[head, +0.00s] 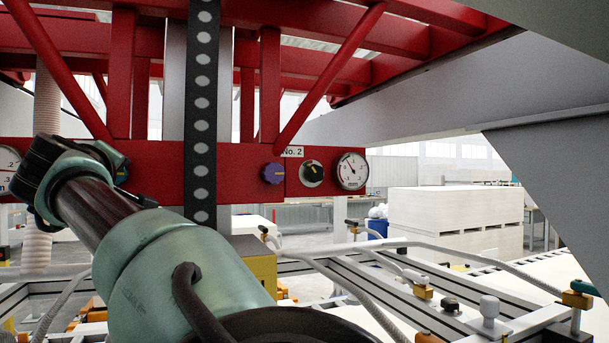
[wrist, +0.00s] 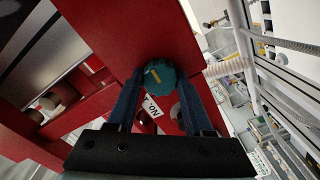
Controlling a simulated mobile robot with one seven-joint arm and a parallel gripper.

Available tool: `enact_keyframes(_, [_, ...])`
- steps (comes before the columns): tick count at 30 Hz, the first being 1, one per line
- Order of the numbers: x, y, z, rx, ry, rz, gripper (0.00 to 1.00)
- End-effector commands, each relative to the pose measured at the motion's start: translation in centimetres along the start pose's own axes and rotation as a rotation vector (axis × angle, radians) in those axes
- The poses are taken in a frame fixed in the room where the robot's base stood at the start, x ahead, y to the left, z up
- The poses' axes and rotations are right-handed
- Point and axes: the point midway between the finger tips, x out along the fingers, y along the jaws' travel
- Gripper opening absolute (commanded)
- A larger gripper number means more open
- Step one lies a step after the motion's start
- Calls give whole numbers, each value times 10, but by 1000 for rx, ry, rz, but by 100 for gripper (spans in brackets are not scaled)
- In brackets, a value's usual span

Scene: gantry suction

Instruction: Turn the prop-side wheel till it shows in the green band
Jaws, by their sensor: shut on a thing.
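In the wrist view my gripper (wrist: 160,80) is shut on a teal wheel (wrist: 159,77) with a yellow mark, one blue finger on each side of it. The wheel sits on a red beam (wrist: 125,32), close to a "No." label (wrist: 152,107); the label's number is hard to read. In the head view my arm hides most of my gripper at the left end of the beam. A purple wheel (head: 273,174) stands free farther right on the beam, beside the "No. 2" label (head: 293,152). I cannot make out a green band in either view.
Right of the purple wheel are a black selector (head: 312,173) with a yellow pointer and a white round gauge (head: 352,171). Another gauge (head: 8,160) is partly cut off at the left edge. A dark perforated strip (head: 201,110) hangs before the beam. Hoses and rails lie below.

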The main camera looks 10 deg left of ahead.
Motion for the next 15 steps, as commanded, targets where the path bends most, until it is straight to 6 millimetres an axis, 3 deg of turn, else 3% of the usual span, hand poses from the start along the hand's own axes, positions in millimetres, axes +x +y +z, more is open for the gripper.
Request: enact_keyframes(15, [0,-2,1,404,1,1,0])
